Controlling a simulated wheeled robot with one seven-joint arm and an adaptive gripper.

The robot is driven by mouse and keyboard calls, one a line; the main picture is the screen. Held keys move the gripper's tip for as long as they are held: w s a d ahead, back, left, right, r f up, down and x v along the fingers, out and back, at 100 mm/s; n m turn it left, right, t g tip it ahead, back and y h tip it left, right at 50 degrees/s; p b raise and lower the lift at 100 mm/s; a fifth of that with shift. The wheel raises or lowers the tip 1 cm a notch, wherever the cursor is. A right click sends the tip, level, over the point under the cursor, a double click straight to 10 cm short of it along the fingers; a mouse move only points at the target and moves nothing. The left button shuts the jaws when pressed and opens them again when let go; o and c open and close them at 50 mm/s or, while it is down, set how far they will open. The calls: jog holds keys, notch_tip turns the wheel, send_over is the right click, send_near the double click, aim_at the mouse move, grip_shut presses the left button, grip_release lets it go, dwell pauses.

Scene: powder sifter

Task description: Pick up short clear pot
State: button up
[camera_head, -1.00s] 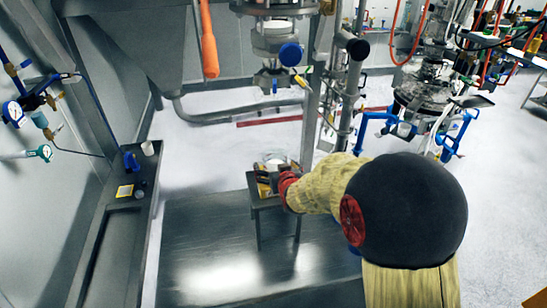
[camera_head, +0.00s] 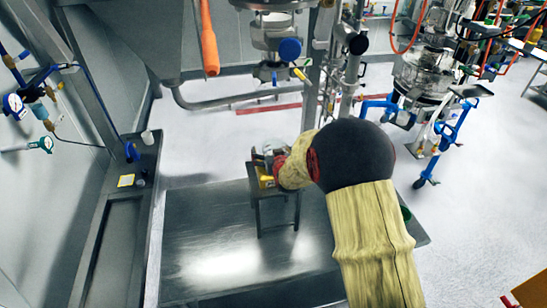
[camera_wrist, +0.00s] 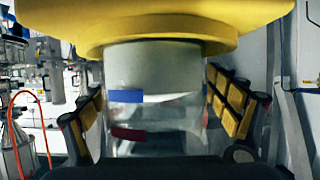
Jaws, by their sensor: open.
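The short clear pot (camera_wrist: 158,126) shows in the wrist view, see-through, with a blue band and a dark red band. A pale cylinder shows at its top. In the head view the pot (camera_head: 274,147) is a small clear shape on the small grey stand (camera_head: 276,193), partly hidden by my gripper. My gripper (camera_head: 266,172) is at the stand, reaching in from the right. In the wrist view its open fingers (camera_wrist: 163,112), with yellow pads, stand on either side of the pot. I cannot tell whether either pad touches it.
A yellow round part (camera_wrist: 170,28) spans the top of the wrist view. The stand is on a shiny metal platform (camera_head: 220,235). A grey side bench (camera_head: 120,215) is at left. The sifter column (camera_head: 275,45) hangs behind. Bare floor lies beyond the platform.

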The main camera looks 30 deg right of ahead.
jog(key=shift+c, duration=1)
jog(key=c, duration=1.1)
jog(key=shift+c, duration=0.9)
jog(key=shift+w, duration=0.1)
jog(key=shift+c, duration=0.6)
